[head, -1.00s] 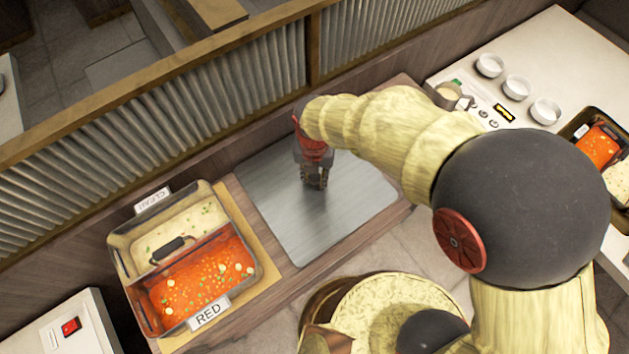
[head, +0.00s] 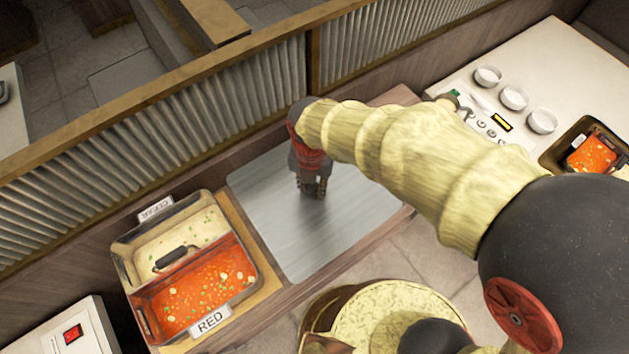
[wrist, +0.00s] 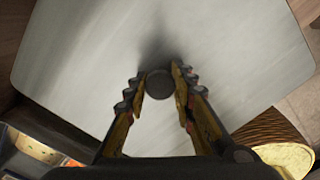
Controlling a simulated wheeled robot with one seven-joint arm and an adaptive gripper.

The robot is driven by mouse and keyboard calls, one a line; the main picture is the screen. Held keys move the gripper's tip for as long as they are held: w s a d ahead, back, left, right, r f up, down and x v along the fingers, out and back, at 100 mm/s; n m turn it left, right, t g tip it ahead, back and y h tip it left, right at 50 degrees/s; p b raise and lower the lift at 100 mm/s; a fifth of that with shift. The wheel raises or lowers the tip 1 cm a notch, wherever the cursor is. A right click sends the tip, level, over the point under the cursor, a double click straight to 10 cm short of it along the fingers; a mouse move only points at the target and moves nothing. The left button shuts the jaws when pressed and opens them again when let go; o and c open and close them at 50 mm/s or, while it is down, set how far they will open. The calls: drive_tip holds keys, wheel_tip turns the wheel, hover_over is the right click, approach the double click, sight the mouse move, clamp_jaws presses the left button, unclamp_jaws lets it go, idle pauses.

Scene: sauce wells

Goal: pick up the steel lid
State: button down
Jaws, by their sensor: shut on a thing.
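The steel lid (head: 290,235) is a flat, rounded rectangular metal plate over the wooden counter, right of the divided pot. It looks level. My gripper (head: 313,190) points down at its middle. In the wrist view, my gripper (wrist: 160,88) is shut with its two fingers on either side of the lid's round dark knob (wrist: 160,84). The pale plate of the lid (wrist: 80,60) fills most of that view. I cannot tell for certain whether the lid is clear of the counter.
The divided pot (head: 258,284) holds pale and red broth, with signs CLEAR (head: 155,208) and RED (head: 210,321). A ribbed partition (head: 200,105) runs behind the counter. White side table (head: 530,60) at right carries several small cups. A red switch (head: 73,333) is at lower left.

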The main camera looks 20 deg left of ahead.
drive_tip(key=s+r, duration=0.2)
drive_tip(key=s, duration=0.1)
drive_tip(key=s+r+p, duration=0.1)
drive_tip(key=s+r, duration=0.1)
drive_tip(key=s, duration=0.2)
drive_tip(key=s+r, duration=0.2)
drive_tip(key=s, duration=0.2)
drive_tip(key=shift+d+r+p, duration=0.25)
drive_tip(key=shift+r+p, duration=0.05)
drive_tip(key=shift+p, duration=0.05)
